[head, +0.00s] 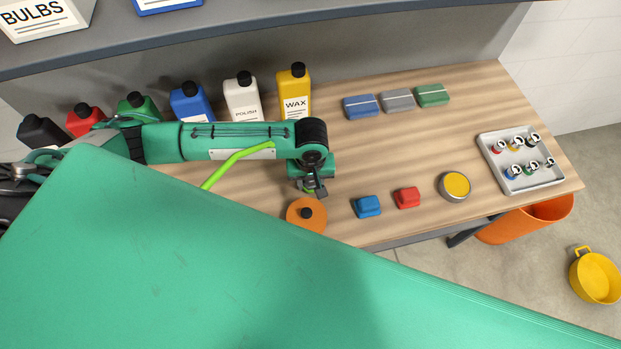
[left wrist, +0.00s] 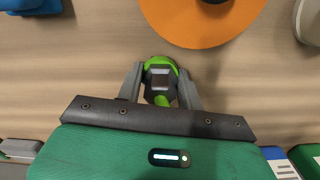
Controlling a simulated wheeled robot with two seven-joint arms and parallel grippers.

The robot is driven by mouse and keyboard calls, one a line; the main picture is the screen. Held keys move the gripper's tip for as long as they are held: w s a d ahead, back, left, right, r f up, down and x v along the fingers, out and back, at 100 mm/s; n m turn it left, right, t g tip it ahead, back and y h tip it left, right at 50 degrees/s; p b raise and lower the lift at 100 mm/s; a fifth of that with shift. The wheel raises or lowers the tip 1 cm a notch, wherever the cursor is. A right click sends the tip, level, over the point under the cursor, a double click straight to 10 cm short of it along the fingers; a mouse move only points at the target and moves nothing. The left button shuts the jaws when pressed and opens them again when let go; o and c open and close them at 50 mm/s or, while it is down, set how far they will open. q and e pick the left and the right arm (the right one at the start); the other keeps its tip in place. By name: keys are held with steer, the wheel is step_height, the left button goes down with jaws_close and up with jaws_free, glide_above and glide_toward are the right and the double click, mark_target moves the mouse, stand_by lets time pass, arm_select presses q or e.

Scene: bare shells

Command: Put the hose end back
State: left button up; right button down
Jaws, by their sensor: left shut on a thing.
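My left gripper (head: 312,191) points down over the bench top, just behind an orange disc with a black knob. In the left wrist view the left gripper (left wrist: 160,98) has its two grey fingers on either side of the hose end (left wrist: 159,76), dark grey with bright green around it, and is shut on it. A bit of the green also shows under the gripper in the head view. The bright green hose (head: 222,171) shows as a bent line across my left arm, partly hidden lower down. My right gripper is not in view.
The orange disc (head: 298,211) is close in front of the left gripper. Blue (head: 367,206) and red (head: 407,198) blocks, a yellow-topped tin (head: 456,186) and a grey tray (head: 532,184) stand to the right. Several bottles line the back. The middle right of the wooden bench (head: 400,145) is clear.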

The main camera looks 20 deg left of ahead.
arm_select(q)
steer(key=o, duration=0.8)
steer(key=shift+f, duration=0.15)
steer(key=o, duration=0.3)
steer(key=shift+o, duration=0.2)
